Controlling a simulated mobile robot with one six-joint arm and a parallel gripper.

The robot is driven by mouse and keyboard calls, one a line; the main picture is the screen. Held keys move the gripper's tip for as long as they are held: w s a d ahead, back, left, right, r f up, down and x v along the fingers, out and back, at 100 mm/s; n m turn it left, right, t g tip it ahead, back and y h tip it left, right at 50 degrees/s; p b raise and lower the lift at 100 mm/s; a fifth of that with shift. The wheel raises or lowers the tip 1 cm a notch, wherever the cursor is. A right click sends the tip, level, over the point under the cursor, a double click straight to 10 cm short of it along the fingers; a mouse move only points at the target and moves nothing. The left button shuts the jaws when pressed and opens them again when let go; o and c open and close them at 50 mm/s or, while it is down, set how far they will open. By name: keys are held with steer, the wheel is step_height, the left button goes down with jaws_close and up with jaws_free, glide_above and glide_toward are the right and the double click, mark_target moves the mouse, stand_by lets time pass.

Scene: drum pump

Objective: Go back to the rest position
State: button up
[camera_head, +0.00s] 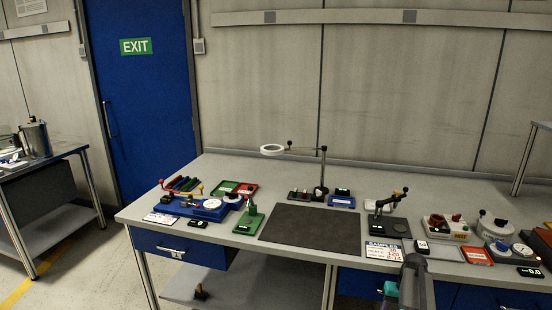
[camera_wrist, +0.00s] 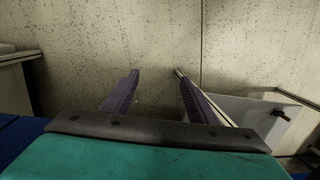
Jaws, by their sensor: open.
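My gripper (camera_wrist: 156,78) shows in the wrist view with its two purple-grey fingers apart and nothing between them. Behind the fingers is a bare, mottled grey surface. In the head view, part of my arm with a teal piece rises at the bottom edge, right of centre, in front of the workbench (camera_head: 225,168). The fingertips cannot be made out there.
The bench holds a dark mat (camera_head: 311,230), a magnifier lamp (camera_head: 272,149), a green stand (camera_head: 249,220), a blue fixture (camera_head: 207,208) and several devices at the right. A blue door (camera_head: 145,110) and a side table (camera_head: 62,152) stand left. Floor shows between them.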

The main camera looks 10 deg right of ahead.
steer(key=s+a+f+n+g, duration=0.1)
steer(key=s+a+f, duration=0.1)
steer(key=a+f, duration=0.5)
steer(key=s+a+f+n+g, duration=0.1)
steer(key=s+a+f+n, duration=0.15)
steer(key=a, duration=0.95)
steer(key=s+a+f+n+g, duration=0.1)
steer(key=a+f, duration=0.5)
steer(key=a, duration=0.3)
steer(key=s+a+f+g, duration=0.1)
steer(key=s+a+f, duration=0.2)
steer(key=s+a, duration=0.3)
steer(key=s+a+f+g+h, duration=0.1)
steer(key=s+a+f, duration=0.3)
steer(key=s, duration=1)
steer(key=a+n, duration=0.1)
steer(key=a, duration=0.2)
steer(key=shift+s, duration=0.3)
